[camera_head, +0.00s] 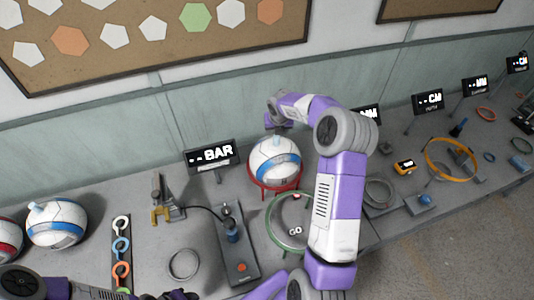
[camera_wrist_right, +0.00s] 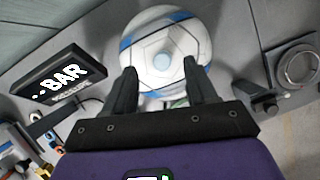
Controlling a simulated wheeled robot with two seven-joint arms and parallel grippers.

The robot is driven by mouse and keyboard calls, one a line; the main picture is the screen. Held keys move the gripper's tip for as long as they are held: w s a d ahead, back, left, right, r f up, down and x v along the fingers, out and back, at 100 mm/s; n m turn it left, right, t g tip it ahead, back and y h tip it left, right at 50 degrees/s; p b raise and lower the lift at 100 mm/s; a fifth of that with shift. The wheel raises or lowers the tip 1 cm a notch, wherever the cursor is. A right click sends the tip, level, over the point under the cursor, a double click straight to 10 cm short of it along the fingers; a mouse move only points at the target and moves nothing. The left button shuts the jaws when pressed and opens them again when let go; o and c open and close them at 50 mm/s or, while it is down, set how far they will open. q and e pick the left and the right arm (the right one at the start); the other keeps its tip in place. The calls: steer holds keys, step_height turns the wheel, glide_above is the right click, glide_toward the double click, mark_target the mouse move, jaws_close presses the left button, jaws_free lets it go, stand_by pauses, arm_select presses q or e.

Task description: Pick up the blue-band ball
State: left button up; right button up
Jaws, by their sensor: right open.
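A white ball with a blue band (camera_head: 274,158) sits on a red ring stand (camera_head: 262,184) in the middle of the bench. Another white ball with a blue band (camera_head: 57,222) lies at the left, with a pale blue knob. My right gripper (camera_head: 272,122) is above the ball on the stand, partly hidden by its own wrist. In the right wrist view, its open fingers (camera_wrist_right: 160,70) point at that ball (camera_wrist_right: 165,38), one to each side of its pale blue cap. Contact cannot be told. My left arm is at the bottom left; its gripper's jaws are unclear.
A red-banded ball (camera_head: 8,240) is cut off at the left edge. A green ring (camera_head: 271,232) lies in front of the stand. Rings and more displays fill the right of the bench.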

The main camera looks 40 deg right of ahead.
mark_target(277, 137)
steer(key=shift+s+d+f, duration=0.2)
steer(key=shift+s+f, duration=0.3)
steer(key=shift+f, duration=0.15)
steer(key=x, duration=0.5)
steer(key=shift+w+a+p, duration=0.2)
steer(key=shift+a+p, duration=0.15)
steer(key=shift+d+f, duration=0.1)
steer(key=shift+f, duration=0.15)
steer(key=shift+c, duration=0.2)
jaws_close()
steer(key=shift+w+r, duration=0.1)
